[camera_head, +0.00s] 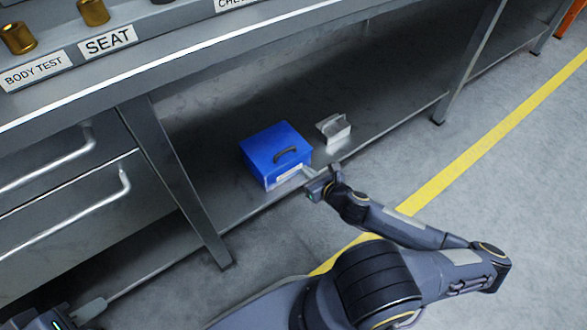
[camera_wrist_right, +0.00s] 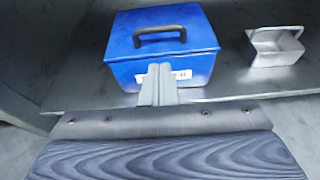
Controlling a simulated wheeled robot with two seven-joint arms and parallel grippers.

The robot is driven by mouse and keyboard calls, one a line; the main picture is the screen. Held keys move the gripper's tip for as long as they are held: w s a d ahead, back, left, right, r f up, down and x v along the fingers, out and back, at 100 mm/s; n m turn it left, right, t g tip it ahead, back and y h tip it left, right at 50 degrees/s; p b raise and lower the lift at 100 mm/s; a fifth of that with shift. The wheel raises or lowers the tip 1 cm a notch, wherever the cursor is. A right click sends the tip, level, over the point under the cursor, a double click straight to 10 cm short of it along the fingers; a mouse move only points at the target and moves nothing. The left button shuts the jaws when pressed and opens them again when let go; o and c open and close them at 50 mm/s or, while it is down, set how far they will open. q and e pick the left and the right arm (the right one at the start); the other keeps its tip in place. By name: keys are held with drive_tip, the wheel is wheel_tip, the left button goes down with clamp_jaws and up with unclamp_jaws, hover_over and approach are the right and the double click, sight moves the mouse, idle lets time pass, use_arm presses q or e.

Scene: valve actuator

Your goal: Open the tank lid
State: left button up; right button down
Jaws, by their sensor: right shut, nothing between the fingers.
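The tank is a blue box with a blue lid (camera_head: 273,142) and a dark handle (camera_head: 286,154) on top, standing on the lower shelf under the bench. The lid lies closed on it. The tank also shows in the right wrist view (camera_wrist_right: 120,68), with a white label on its front. My right gripper (camera_head: 308,171) is shut and empty at the tank's front, near the label. In the right wrist view its fingers (camera_wrist_right: 158,82) overlap the label; I cannot tell if they touch it. My left gripper (camera_head: 98,304) is at the lower left, partly cut off, away from the tank.
A small metal holder (camera_head: 334,129) stands on the shelf (camera_head: 385,122) right of the tank. A bench leg (camera_head: 180,185) and drawers (camera_head: 60,185) are to the left. Brass parts (camera_head: 93,12) stand on the bench top above. The floor in front is clear, with a yellow line.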

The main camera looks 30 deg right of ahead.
drive_tip(key=b+x, duration=0.3)
drive_tip(key=x, duration=0.6)
drive_tip(key=shift+w, duration=0.2)
drive_tip(key=shift+a+r, duration=0.1)
